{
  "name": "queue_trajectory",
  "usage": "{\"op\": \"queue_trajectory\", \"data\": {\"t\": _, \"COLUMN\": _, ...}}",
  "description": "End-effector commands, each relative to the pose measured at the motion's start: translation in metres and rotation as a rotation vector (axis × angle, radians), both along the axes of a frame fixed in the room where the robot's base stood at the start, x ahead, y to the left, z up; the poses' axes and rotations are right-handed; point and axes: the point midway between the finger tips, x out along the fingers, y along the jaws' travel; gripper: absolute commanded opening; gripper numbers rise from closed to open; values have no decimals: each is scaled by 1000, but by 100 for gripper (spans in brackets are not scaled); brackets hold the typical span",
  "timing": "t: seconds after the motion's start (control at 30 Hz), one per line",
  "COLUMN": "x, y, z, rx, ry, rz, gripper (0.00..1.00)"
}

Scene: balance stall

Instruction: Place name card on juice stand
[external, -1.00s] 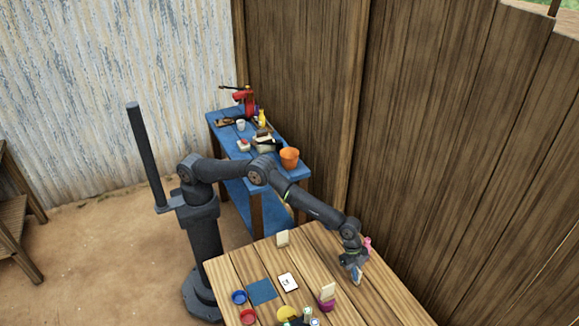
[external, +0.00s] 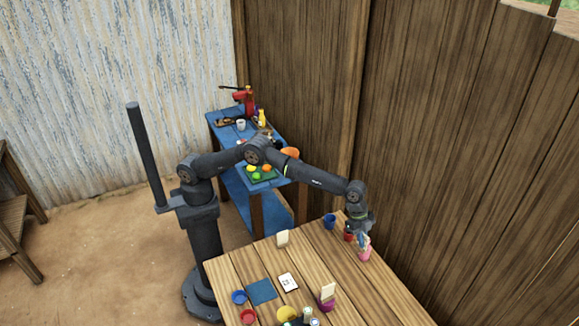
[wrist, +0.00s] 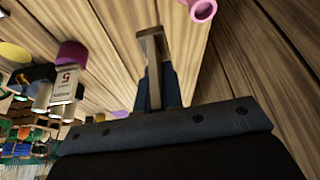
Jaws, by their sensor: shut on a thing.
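My gripper (external: 361,241) is over the far right of the wooden table, close to a pink cup (external: 364,253). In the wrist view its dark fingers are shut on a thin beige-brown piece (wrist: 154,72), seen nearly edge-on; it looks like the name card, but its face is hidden. A beige upright card (external: 283,238) stands near the table's back edge. Another pale card (external: 328,290) stands in a purple holder (external: 326,304) near the front. A white card with dark marks (external: 288,282) lies flat. I cannot tell which one is the juice stand.
A blue cup (external: 329,221) and a red cup (external: 349,235) stand near my gripper. A blue mat (external: 262,291), a blue bowl (external: 238,297) and a red bowl (external: 248,316) are at the front left. The right-hand boards are clear. A wooden wall (external: 450,150) stands behind.

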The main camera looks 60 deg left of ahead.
Motion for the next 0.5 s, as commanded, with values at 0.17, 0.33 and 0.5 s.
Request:
{"op": "queue_trajectory", "data": {"t": 0.17, "x": 51, "y": 80, "z": 40, "rx": -1, "ry": -2, "rz": 86, "gripper": 0}}
{"op": "queue_trajectory", "data": {"t": 0.33, "x": 84, "y": 161, "z": 74, "rx": -1, "ry": -2, "rz": 166, "gripper": 0}}
{"op": "queue_trajectory", "data": {"t": 0.5, "x": 103, "y": 247, "z": 104, "rx": -2, "ry": -2, "rz": 248, "gripper": 0}}
